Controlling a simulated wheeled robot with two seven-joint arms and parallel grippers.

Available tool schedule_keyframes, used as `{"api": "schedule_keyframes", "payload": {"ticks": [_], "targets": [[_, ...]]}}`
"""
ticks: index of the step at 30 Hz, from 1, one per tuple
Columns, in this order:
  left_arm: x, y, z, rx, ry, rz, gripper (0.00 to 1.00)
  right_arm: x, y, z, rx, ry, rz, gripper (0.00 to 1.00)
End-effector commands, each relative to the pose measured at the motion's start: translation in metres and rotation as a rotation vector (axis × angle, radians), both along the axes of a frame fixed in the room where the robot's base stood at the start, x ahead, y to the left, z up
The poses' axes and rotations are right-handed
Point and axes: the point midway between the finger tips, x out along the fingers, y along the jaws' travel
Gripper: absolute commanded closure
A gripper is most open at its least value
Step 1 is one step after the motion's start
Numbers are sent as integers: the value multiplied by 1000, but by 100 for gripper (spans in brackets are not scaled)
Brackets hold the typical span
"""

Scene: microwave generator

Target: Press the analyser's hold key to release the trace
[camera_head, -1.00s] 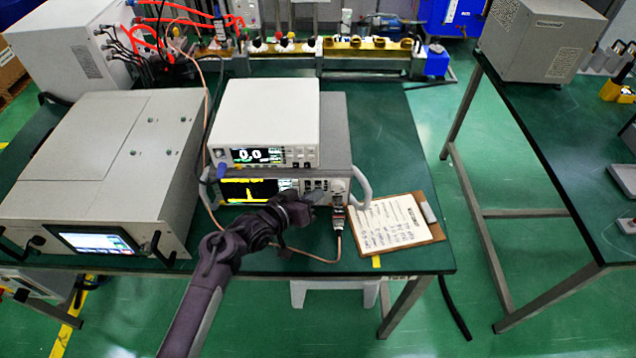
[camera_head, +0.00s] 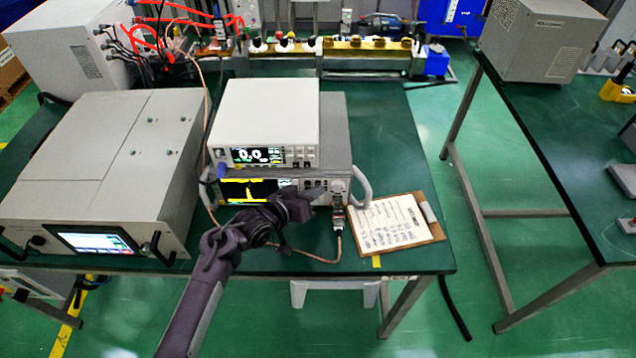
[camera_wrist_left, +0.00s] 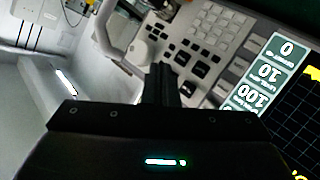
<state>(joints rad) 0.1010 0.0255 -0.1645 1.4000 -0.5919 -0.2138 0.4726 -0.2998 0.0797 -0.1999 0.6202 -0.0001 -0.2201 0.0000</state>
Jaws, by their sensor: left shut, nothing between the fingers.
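The analyser (camera_head: 232,188) is the lower bench instrument, with a dark screen bearing a yellow trace. Its front keys (camera_wrist_left: 215,35) show in the left wrist view, beside the screen (camera_wrist_left: 298,98) with its yellow marks. My left gripper (camera_head: 312,196) is in front of the analyser's key area. In the left wrist view its fingers (camera_wrist_left: 162,82) are shut with nothing between them, and their tips are over or against the lower keys. I cannot tell whether they touch. The fingers hide the keys behind them, and I cannot make out which is the hold key. My right gripper is not in view.
A meter (camera_head: 265,120) reading 0.0 sits on the analyser. A large grey cabinet instrument (camera_head: 110,150) stands to the left. A clipboard (camera_head: 393,222) lies at the right, near a copper-coloured cable (camera_head: 338,240) at the analyser's front. Green table (camera_head: 385,130) is bare behind the clipboard.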

Motion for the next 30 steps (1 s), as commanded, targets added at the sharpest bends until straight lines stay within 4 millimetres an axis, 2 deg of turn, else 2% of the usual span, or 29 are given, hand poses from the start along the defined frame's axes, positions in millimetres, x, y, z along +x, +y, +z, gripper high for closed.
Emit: {"api": "schedule_keyframes", "payload": {"ticks": [30], "targets": [[7, 0, 0, 0, 0, 0, 100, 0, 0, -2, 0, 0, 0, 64]]}}
